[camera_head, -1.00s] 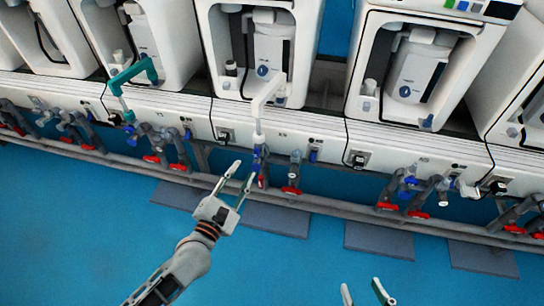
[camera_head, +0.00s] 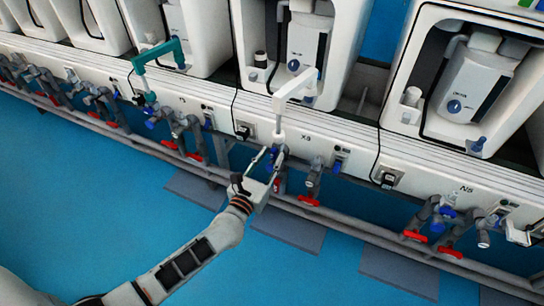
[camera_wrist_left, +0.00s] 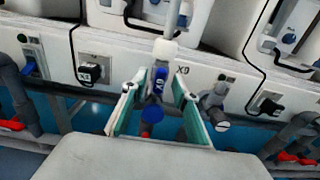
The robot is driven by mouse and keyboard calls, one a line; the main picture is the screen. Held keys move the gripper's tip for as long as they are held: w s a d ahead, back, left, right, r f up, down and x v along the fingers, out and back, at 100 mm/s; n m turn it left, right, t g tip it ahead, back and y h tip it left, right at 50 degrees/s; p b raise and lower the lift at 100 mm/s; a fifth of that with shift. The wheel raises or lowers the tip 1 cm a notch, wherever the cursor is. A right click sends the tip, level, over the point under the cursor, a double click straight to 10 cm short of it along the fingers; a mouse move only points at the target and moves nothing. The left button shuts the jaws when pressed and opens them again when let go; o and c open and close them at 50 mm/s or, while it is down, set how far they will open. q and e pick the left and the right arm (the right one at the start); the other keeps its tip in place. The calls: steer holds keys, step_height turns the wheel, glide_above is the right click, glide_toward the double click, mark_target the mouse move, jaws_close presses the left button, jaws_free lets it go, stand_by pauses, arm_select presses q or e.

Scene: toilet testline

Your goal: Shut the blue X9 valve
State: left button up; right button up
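The blue X9 valve (camera_head: 279,154) sits on the pipe under the white panel, below the white spout, next to the X9 label. In the left wrist view the blue handle marked X9 (camera_wrist_left: 160,80) stands upright, with a round blue knob (camera_wrist_left: 152,113) below it. My left gripper (camera_head: 267,166) is open and close in front of the valve. In the left wrist view its two fingers (camera_wrist_left: 155,92) stand on either side of the blue handle, with gaps showing. Whether the fingertips reach past the handle is hard to tell. My right gripper is out of view.
Other pipes with red handles (camera_head: 309,201) hang along the panel, beside X9 and further right. A black plug (camera_head: 243,131) and cable are left of the valve. A teal spout (camera_head: 158,55) is further left. The blue floor in front is clear apart from grey mats (camera_head: 288,230).

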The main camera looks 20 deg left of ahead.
arm_select(q)
steer(key=shift+w, duration=0.45)
jaws_close()
